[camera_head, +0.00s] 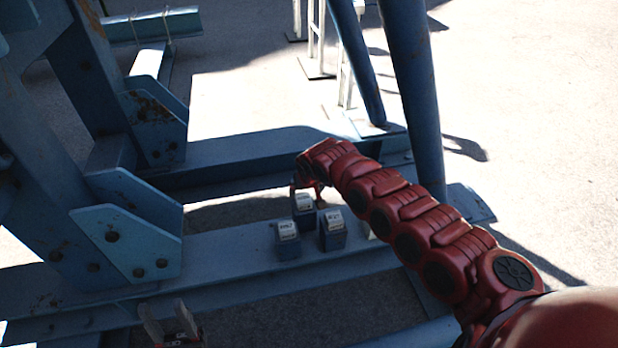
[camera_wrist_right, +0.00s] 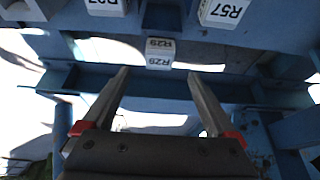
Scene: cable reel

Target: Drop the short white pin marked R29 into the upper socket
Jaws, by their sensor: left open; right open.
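The white pin marked R29 (camera_wrist_right: 159,53) is in the right wrist view, ahead of my right gripper (camera_wrist_right: 157,75). Its label shows on two faces, and a dark blue block sits just above it in the picture. The right gripper's two fingers are apart with nothing between them; it also shows in the head view (camera_head: 308,188), beyond several white-topped blue blocks (camera_head: 303,203) whose labels are too small to read surely. My left gripper (camera_head: 169,323) is open and empty at the bottom left. I cannot make out the upper socket.
White labelled blocks marked R57 (camera_wrist_right: 222,11) and, seemingly, R27 (camera_wrist_right: 107,5) flank the pin. The blocks stand on a blue steel beam (camera_head: 225,262). Blue gusset plates (camera_head: 128,243) rise at left, and thick blue tubes (camera_head: 415,100) at right. Pale ground lies beyond.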

